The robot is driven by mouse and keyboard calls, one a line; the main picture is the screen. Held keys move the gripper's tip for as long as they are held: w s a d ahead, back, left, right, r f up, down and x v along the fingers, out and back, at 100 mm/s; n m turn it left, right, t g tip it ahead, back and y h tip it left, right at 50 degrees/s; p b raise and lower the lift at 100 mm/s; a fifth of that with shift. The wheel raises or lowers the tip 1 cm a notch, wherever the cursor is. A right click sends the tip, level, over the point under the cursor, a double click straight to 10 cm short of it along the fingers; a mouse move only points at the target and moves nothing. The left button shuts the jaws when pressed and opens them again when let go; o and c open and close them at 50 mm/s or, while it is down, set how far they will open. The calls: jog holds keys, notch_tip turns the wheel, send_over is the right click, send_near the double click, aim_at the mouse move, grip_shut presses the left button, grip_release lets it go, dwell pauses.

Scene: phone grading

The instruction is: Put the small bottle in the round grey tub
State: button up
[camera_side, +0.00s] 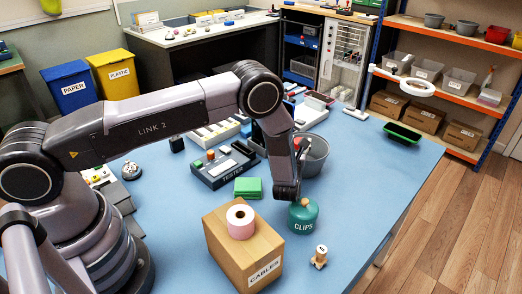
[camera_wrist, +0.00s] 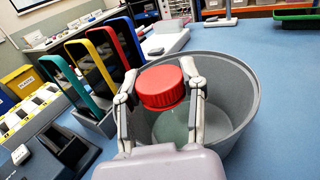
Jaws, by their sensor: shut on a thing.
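The small bottle (camera_wrist: 172,126) has a red screw cap and a pale, see-through body. In the wrist view it is between my gripper's (camera_wrist: 160,84) two fingers, which are shut on it at the cap. The round grey tub (camera_wrist: 245,95) is just beyond and around the bottle in that view, its inside showing behind the bottle. In the side view the tub (camera_side: 318,157) stands on the blue table, and my gripper (camera_side: 299,146) is at its left rim. The bottle is mostly hidden there. I cannot tell how far its base is above the tub floor.
A stand of coloured phones (camera_wrist: 90,70) is left of the tub. A grey tester box (camera_side: 222,165), green pads (camera_side: 248,187), a green clips pot (camera_side: 303,215) and a cables carton (camera_side: 245,250) with a tape roll stand nearby. The table's right side is mostly clear.

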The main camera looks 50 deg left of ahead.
jog(key=shift+f, duration=0.3)
jog(key=shift+f, duration=0.15)
jog(key=shift+f, duration=0.35)
jog(key=shift+f, duration=0.1)
jog(key=o, duration=1.2)
jog(key=shift+f, duration=0.1)
jog(key=shift+s, duration=0.1)
